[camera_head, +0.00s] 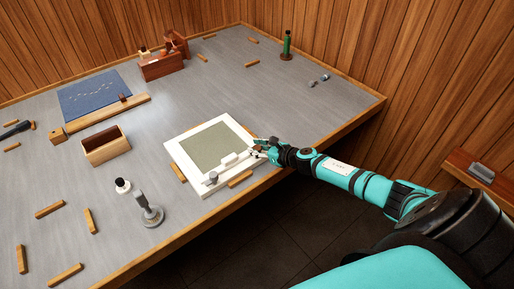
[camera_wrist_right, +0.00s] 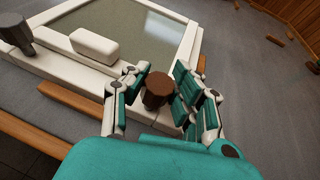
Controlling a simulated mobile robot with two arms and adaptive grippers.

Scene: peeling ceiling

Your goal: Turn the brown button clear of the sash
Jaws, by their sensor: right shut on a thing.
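The sash (camera_head: 181,152) is a white frame around a grey-green pane, lying flat near the table's front edge. Its white rail also shows in the right wrist view (camera_wrist_right: 60,62). The brown button (camera_wrist_right: 158,90) is a short faceted knob at the frame's corner. My right gripper (camera_wrist_right: 158,78) is shut on it, with a finger on either side. In the head view my right gripper (camera_head: 261,150) covers most of that corner, so the button's turn is hard to judge. My left gripper is not in view.
A white block (camera_head: 230,160) and a grey knob (camera_head: 212,178) stand on the frame's near side. A grey metal stand (camera_head: 149,211), an open wooden box (camera_head: 105,147) and several wooden strips lie to the left. The table beyond the sash is mostly clear.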

